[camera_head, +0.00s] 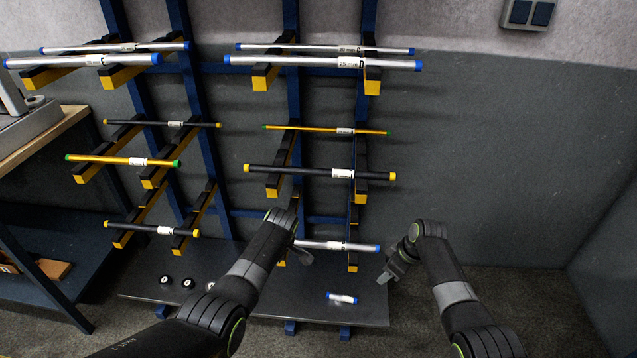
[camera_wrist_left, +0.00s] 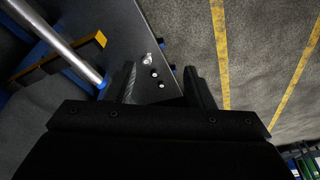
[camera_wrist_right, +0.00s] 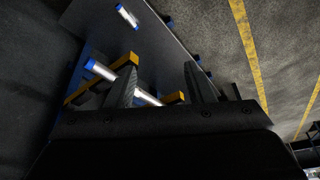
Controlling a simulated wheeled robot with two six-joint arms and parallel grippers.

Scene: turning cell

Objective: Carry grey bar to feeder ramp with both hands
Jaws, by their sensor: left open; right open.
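A grey bar (camera_head: 345,246) with blue end caps lies level on the lowest right arms of the rack; my left arm hides its left part. It also shows in the left wrist view (camera_wrist_left: 62,45) and, partly behind a finger, in the right wrist view (camera_wrist_right: 105,72). My left gripper (camera_head: 302,254) is open near the bar's left part, its fingers apart from it in the left wrist view (camera_wrist_left: 160,88). My right gripper (camera_head: 388,274) is open, beyond and below the bar's right end. I cannot make out a feeder ramp.
Other grey bars (camera_head: 330,63) lie on the top rack arms, with black and orange bars below. A short grey piece (camera_head: 341,297) and small black pieces lie on the dark base plate (camera_head: 262,298). A workbench (camera_head: 45,135) stands left. Floor at right is free.

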